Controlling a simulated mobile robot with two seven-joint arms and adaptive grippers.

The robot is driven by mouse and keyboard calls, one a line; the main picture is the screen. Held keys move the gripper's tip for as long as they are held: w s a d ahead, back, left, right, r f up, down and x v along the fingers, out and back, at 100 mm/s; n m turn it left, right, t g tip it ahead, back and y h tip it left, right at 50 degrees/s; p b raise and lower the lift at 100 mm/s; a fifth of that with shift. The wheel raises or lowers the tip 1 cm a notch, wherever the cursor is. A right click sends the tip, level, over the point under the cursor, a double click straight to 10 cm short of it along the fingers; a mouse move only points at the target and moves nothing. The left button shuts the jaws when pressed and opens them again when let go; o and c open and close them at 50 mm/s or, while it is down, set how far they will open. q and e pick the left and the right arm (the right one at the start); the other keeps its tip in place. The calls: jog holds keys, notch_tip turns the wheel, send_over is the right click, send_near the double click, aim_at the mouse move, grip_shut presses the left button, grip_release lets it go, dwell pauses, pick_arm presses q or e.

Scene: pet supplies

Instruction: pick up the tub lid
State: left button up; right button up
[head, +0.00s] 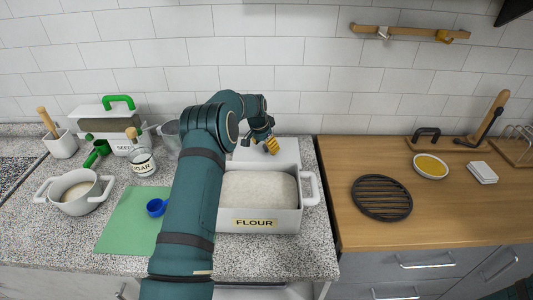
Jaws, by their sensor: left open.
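A white tub (225,222) labelled FLOUR stands uncovered at the counter's right end, filled with pale flour. A flat white panel (289,150), which looks like its lid, is right behind it; I cannot tell if it lies flat or leans. My left gripper (270,146) is open, low over this panel, with a yellow ribbed piece at its tips. I cannot tell whether it touches the panel. My arm hides part of the tub's left side. Another tub at the back left has a white lid (95,112) with a green handle (118,102). My right gripper is out of view.
A green mat (125,222) with a blue scoop (156,207), a white pot (76,190) and a sugar jar (144,163) are on the left. The wooden counter holds a black grate (382,198), a yellow-filled bowl (431,167) and a white block (482,172). A tiled wall is behind.

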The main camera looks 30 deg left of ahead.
pick_arm(q)
jog(key=shift+x, duration=0.9)
grip_shut()
